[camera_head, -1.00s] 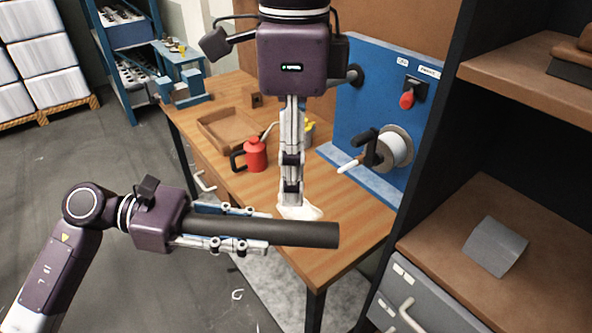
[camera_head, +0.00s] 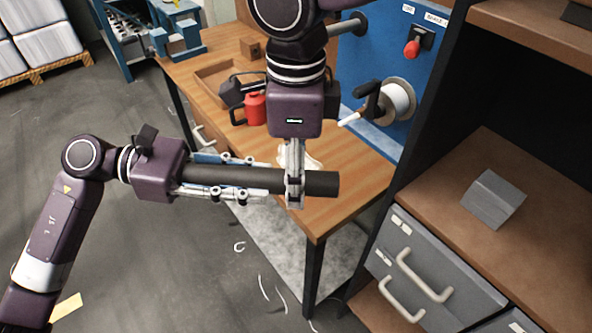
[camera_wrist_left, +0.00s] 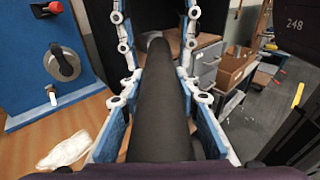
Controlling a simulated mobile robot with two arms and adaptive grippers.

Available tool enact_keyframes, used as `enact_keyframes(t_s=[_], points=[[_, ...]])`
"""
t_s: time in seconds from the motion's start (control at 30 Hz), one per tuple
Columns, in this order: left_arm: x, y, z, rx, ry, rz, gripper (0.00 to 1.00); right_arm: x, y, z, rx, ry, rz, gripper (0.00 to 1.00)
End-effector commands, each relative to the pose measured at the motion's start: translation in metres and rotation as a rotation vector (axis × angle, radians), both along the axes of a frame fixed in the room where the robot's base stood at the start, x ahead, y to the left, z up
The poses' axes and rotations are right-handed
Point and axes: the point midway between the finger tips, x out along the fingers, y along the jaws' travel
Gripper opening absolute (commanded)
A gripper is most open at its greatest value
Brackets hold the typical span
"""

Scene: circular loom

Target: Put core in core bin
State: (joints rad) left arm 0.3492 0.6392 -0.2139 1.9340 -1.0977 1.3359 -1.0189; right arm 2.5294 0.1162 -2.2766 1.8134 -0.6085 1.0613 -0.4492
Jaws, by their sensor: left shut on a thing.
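A dark, long tube, which looks like the core (camera_head: 322,184), is held level in my left gripper (camera_head: 252,177) in front of the workbench. The left fingers lie along both sides of it, and its right end sticks out past them. In the left wrist view the core (camera_wrist_left: 160,100) runs lengthwise between the fingers. My right gripper (camera_head: 295,200) points down from above and overlaps the core near its free end. Its fingers are seen edge-on, so touch and opening cannot be told. I cannot identify a core bin for certain.
The wooden workbench (camera_head: 350,190) carries a red can (camera_head: 255,108), a tray and white crumpled material. A blue panel with a spool (camera_head: 397,100) stands behind. A shelf with grey drawers (camera_head: 425,262) is at right. Brown boxes (camera_wrist_left: 232,70) show in the left wrist view.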

Motion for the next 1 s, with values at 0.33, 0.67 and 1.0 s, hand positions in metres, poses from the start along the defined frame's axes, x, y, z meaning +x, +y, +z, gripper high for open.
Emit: enact_keyframes(t_s=[0.33, 0.67, 1.0], points=[[0.0, 0.0, 0.0003, -0.001, 0.0, 0.0, 0.0, 0.0, 0.0, 0.0002, 0.0, 0.0, 0.0, 0.32], [-0.0007, -0.0002, 0.0004, -0.001, -0.001, -0.002, 0.36, 0.0007, 0.0001, 0.0007, 0.001, -0.002, 0.0, 0.04], [-0.0002, -0.0001, 0.0001, 0.0, 0.0, -0.001, 0.5, 0.0003, 0.0001, 0.0007, 0.001, -0.001, 0.0, 0.04]])
